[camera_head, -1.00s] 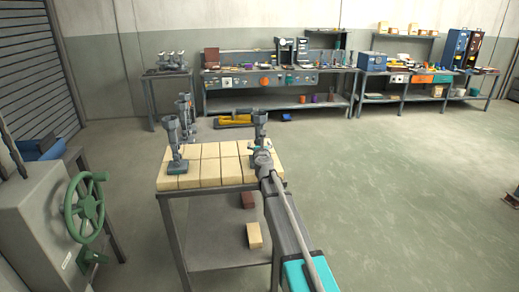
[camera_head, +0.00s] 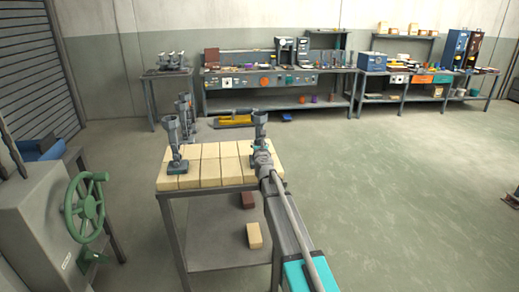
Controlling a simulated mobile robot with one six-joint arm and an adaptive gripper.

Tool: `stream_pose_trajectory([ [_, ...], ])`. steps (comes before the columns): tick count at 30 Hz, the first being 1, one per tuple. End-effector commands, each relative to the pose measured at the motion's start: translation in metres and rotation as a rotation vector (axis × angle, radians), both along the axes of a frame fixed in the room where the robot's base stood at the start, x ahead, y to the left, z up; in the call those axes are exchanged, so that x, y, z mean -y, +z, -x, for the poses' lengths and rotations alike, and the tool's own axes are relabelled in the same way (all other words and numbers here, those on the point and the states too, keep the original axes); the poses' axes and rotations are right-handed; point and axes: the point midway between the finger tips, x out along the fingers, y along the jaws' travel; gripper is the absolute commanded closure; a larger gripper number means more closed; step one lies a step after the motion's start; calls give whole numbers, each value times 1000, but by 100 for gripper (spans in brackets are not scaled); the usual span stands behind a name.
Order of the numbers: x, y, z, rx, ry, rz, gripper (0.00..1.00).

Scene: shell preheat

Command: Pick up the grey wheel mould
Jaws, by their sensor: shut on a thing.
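A grey upright mould (camera_head: 260,122) with a cup-like top stands at the right back of a table topped with pale bricks (camera_head: 215,172). I take it as the wheel mould, though no wheel shape is clear at this size. My gripper (camera_head: 261,149) is at its lower part, shut on it; the fingers are small and partly hidden by my wrist. The mould looks upright; I cannot tell whether its base touches the bricks. A similar grey mould (camera_head: 174,142) stands on the left of the same bricks, clear of my gripper.
More grey pieces (camera_head: 184,108) stand behind the brick table. A green handwheel (camera_head: 84,203) on a grey cabinet is at the left. Long workbenches (camera_head: 280,87) line the back wall. The floor on the right is open.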

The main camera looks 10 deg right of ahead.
Motion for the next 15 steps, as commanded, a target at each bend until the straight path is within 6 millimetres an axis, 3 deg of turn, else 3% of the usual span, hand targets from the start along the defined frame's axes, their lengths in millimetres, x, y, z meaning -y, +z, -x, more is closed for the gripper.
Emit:
stream_pose_trajectory([
  [1, 0, 0, 0, 0, 0, 0, 87],
  [3, 0, 0, 0, 0, 0, 0, 100],
  [15, 0, 3, 0, 0, 0, 0, 100],
])
